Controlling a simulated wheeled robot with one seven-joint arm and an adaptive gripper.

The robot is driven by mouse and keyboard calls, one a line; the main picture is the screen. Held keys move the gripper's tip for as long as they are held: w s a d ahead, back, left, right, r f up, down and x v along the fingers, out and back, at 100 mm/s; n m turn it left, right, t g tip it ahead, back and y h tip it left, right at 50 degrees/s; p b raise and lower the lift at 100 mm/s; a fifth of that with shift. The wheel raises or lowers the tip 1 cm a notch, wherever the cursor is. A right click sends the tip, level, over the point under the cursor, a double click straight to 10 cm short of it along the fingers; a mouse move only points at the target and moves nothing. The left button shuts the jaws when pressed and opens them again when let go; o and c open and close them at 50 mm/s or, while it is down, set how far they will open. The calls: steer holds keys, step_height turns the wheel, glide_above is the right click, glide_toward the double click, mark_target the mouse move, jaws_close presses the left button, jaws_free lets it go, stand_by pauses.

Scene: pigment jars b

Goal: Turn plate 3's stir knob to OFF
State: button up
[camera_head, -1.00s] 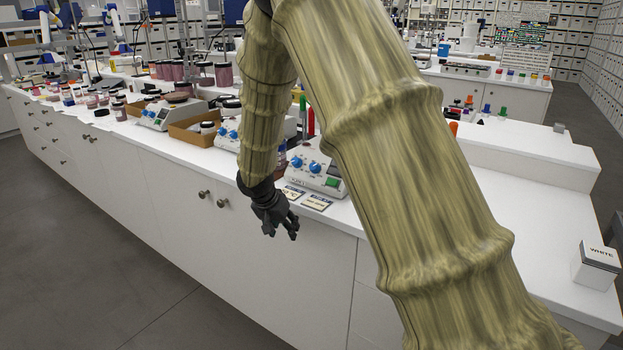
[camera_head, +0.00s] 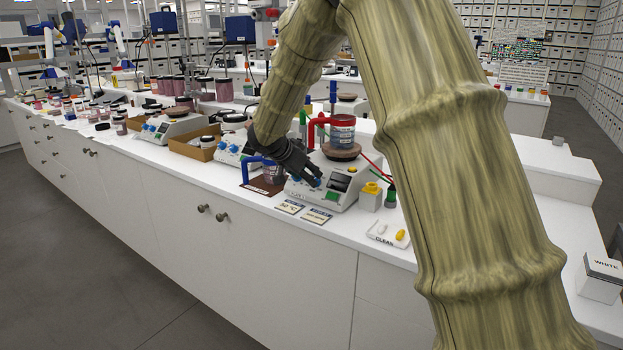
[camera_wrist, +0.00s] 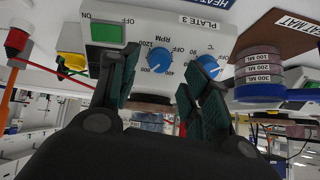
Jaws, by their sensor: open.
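Plate 3 (camera_head: 343,190) is a pale hotplate on the bench, its front panel towards me. In the wrist view its panel (camera_wrist: 185,45) appears upside down, with the label "PLATE 3". The blue RPM stir knob (camera_wrist: 158,60) has OFF, 400, 800 and 1200 marks around it. Its pointer is too small to read surely. A second blue knob, marked °C (camera_wrist: 208,66), sits to its right, partly behind a finger. My gripper (camera_wrist: 158,78) is open, its green-padded fingers either side of the stir knob. In the head view my gripper (camera_head: 311,179) is at the panel and hides the knobs.
A green ON/OFF switch (camera_wrist: 107,33) is beside the left finger. A red-handled vessel (camera_head: 342,132) stands on the plate. A blue-handled vessel (camera_head: 272,172) is left of my gripper. A yellow-topped container (camera_head: 370,196) stands right. Cards (camera_head: 290,207) lie in front.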

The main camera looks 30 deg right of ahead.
steer(key=shift+x, duration=2)
steer(key=c, duration=1.1)
